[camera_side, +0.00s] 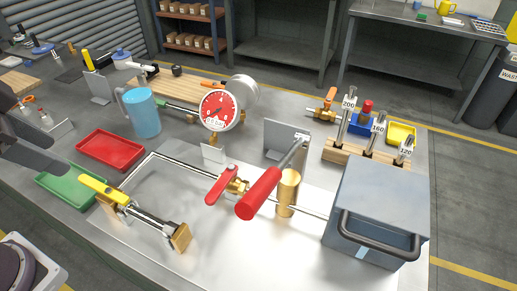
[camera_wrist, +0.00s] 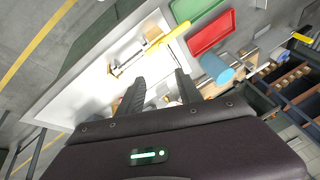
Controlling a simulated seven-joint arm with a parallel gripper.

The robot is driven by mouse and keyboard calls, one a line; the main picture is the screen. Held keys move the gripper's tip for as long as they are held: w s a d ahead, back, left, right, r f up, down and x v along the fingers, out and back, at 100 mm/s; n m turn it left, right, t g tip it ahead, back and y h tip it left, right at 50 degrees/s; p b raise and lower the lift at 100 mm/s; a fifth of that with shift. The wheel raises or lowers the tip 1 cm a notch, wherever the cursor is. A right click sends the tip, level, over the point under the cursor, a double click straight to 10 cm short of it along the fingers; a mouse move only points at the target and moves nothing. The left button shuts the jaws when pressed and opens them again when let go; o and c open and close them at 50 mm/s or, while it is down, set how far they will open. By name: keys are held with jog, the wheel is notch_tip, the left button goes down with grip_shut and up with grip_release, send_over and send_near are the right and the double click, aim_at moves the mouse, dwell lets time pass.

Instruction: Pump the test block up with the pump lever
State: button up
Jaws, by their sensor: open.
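The pump lever (camera_side: 262,190) has a long red grip on a metal rod and slants up over a brass cylinder (camera_side: 287,192). A grey box (camera_side: 376,210) with a black handle stands at the right, joined to the cylinder by a pipe; I cannot tell if it is the test block. A red-handled brass valve (camera_side: 225,184) sits left of the cylinder. The dial gauge (camera_side: 219,110) has a red face. My gripper (camera_wrist: 160,88) is open and empty in the wrist view. In the side view, dark parts of my arm show at the left edge, away from the lever.
Red (camera_side: 110,150) and green (camera_side: 72,188) trays and a blue mug (camera_side: 140,112) lie left. A wooden rack (camera_side: 365,152) with labelled metal pieces stands behind the box. The front plate is largely bare.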

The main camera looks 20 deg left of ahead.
jog(key=w+d+m+g, duration=0.1)
jog(key=w+d+m, duration=0.4)
jog(key=d+m, duration=0.55)
jog(key=m+g+h, duration=0.3)
jog(key=m+h, duration=0.2)
jog(key=m, duration=1.5)
send_near(248, 195)
notch_tip(248, 195, down, 2)
jog(key=shift+w+d+f, duration=0.1)
jog(key=shift+w+d, duration=0.05)
jog(key=shift+d, duration=0.25)
jog(key=x, duration=0.9)
jog(key=shift+c, duration=0.2)
